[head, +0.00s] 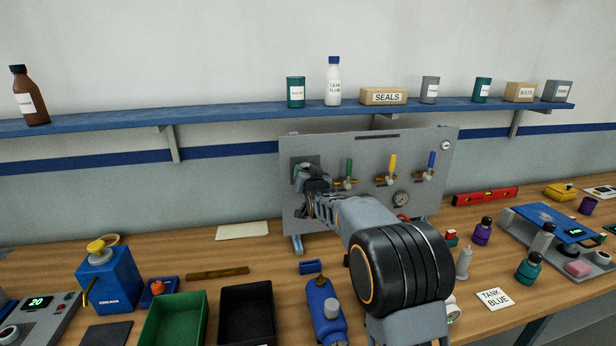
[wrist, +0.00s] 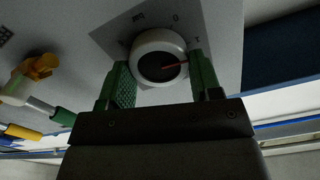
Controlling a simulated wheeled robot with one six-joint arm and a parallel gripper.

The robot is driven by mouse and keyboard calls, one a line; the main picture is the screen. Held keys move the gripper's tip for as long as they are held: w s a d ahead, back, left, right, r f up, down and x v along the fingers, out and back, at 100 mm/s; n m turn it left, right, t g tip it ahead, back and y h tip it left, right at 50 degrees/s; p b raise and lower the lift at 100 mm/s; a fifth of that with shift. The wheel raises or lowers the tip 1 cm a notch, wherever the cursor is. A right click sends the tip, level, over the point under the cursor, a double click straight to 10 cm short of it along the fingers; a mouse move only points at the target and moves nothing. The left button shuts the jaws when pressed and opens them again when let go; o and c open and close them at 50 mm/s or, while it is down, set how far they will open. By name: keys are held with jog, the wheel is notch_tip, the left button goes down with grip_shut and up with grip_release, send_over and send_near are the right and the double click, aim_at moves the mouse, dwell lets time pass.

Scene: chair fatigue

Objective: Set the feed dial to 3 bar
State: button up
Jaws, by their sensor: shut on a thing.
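The feed dial (wrist: 158,43) is a round knob with a white rim, a dark face and a red pointer line. The pointer points right and slightly up in the wrist view. My gripper (wrist: 161,72) is shut on the dial, with one green finger pad on each side. In the head view my gripper (head: 305,181) is at the upper left of the grey panel (head: 330,215) and hides most of the dial.
A blue shelf (head: 230,115) runs above. Bottles, trays and a red level (head: 486,196) crowd the bench (head: 265,256).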

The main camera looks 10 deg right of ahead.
jog(key=shift+d+f+m+b, duration=0.15)
jog(key=shift+m+b, duration=2.2)
jog(key=shift+m, duration=1.95)
jog(key=shift+f+m+b, duration=0.15)
jog(key=shift+m+b, duration=2.2)
jog(key=shift+m, duration=1.95)
jog(key=o, duration=0.9)
jog(key=s+b, duration=0.3)
jog(key=s, duration=1.1)
